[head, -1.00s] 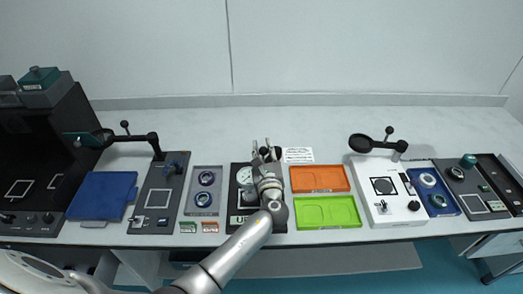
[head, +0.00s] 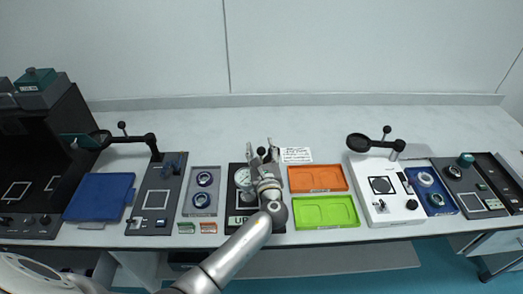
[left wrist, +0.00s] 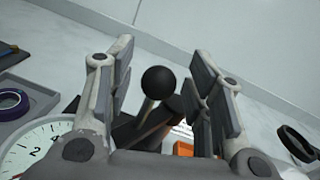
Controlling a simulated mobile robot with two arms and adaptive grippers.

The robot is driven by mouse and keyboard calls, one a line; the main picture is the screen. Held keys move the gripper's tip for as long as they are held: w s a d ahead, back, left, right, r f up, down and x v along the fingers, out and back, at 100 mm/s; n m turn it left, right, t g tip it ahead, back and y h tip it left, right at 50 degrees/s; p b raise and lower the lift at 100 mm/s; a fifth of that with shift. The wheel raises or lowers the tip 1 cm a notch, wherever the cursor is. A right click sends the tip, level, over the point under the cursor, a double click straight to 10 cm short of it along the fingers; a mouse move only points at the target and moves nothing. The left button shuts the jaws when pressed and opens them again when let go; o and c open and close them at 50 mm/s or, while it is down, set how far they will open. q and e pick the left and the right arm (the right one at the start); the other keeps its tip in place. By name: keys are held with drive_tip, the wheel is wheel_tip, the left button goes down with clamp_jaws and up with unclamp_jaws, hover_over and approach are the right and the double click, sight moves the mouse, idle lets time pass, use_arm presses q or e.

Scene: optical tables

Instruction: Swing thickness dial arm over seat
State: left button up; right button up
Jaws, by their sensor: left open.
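The thickness gauge has a round white dial (head: 245,178) over a black base plate (head: 240,218) at the front middle of the table. The dial also shows at the lower left in the left wrist view (left wrist: 38,150). A black ball knob (left wrist: 158,82) on a thin stem rises from the dark arm (left wrist: 158,122). My left gripper (head: 261,149) is open at the gauge's back side. In the left wrist view its two fingers (left wrist: 160,85) stand on either side of the knob, with gaps on both sides. My left arm covers part of the gauge and its seat. My right gripper is out of view.
Orange (head: 316,178) and green (head: 325,211) trays lie right of the gauge. A grey tray (head: 201,214) with two rings lies to its left. A white instrument (head: 385,215) with a swing-arm magnifier stands farther right. The table behind is mostly clear.

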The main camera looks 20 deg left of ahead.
use_arm(q)
drive_tip(key=v, duration=1.2)
drive_tip(key=shift+w+r, duration=0.1)
wheel_tip(320, 180, up, 5)
drive_tip(key=p, duration=0.5)
wheel_tip(320, 180, up, 5)
drive_tip(key=p, duration=0.5)
idle(0.4)
